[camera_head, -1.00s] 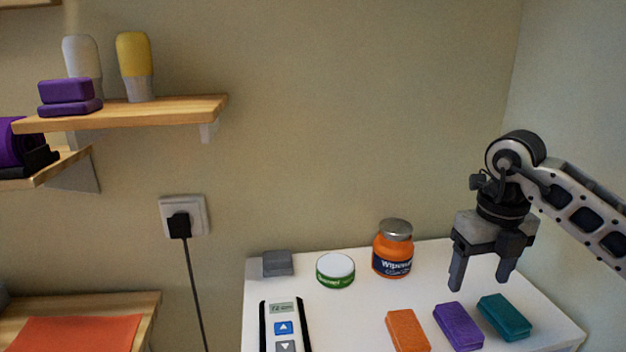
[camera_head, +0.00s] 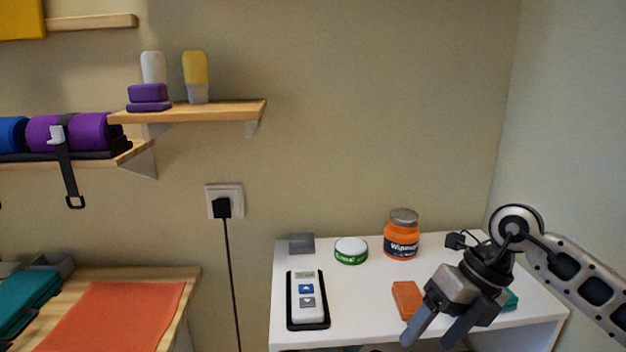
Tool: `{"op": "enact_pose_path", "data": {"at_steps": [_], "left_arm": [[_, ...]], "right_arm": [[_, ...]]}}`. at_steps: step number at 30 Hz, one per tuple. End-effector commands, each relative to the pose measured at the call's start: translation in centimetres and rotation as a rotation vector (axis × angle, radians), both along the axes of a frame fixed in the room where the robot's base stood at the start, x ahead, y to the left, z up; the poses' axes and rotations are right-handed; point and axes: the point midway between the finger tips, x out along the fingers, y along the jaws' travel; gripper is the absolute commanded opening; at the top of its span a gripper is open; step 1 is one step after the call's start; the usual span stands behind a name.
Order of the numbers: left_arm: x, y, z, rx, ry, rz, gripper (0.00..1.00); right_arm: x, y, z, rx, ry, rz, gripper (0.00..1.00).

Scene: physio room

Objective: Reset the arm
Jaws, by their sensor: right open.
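My right gripper (camera_head: 428,336) comes in from the right on my right arm (camera_head: 575,270). Its fingers are apart with nothing between them, and they point down and to the left at the front of the white table (camera_head: 345,285). In the picture it overlaps the right part of the table top. An orange block (camera_head: 406,298) lies just left of the gripper. A teal block (camera_head: 510,301) shows only in part behind the gripper. My left gripper is out of the picture.
An orange jar (camera_head: 401,240), a green-and-white tin (camera_head: 351,251), a grey block (camera_head: 301,243) and a handset (camera_head: 307,297) stand on the table. A wooden bench (camera_head: 188,285) is at left. A shelf (camera_head: 215,110) holds bottles.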

Motion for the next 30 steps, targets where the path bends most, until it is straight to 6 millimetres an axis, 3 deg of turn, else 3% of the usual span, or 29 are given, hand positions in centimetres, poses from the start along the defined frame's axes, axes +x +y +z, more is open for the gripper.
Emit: {"op": "enact_pose_path", "data": {"at_steps": [5,9,12,14,16,17,20,24,27,30], "left_arm": [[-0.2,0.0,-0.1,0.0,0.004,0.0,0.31],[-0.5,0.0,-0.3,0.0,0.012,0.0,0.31],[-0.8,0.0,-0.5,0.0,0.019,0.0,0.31],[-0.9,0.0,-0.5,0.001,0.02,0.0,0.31],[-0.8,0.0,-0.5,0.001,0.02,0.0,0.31],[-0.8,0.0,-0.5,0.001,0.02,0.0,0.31],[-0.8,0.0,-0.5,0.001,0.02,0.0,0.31],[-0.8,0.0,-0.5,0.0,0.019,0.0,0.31],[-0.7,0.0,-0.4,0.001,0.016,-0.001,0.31],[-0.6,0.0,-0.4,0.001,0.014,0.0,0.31]], "right_arm": [[-3.2,7.9,-1.4,0.381,0.069,0.049,0.7],[-6.2,14.9,0.7,0.904,0.181,-0.068,0.7],[-6.1,16.4,2.8,1.257,0.279,-0.303,0.7],[-5.3,15.8,3.1,1.433,0.344,-0.499,0.7],[-4.1,14.1,2.1,1.588,0.426,-0.773,0.7],[-3.7,13.1,1.1,1.637,0.461,-0.902,0.7],[-3.5,9.3,-4.3,1.708,0.593,-1.377,0.7],[-6.9,5.5,-13.1,1.601,0.77,-1.947,0.7],[-10.4,4.3,-17.7,1.468,0.874,-2.223,0.7],[-13.4,3.8,-20.5,1.348,0.952,-2.398,0.7]]}}
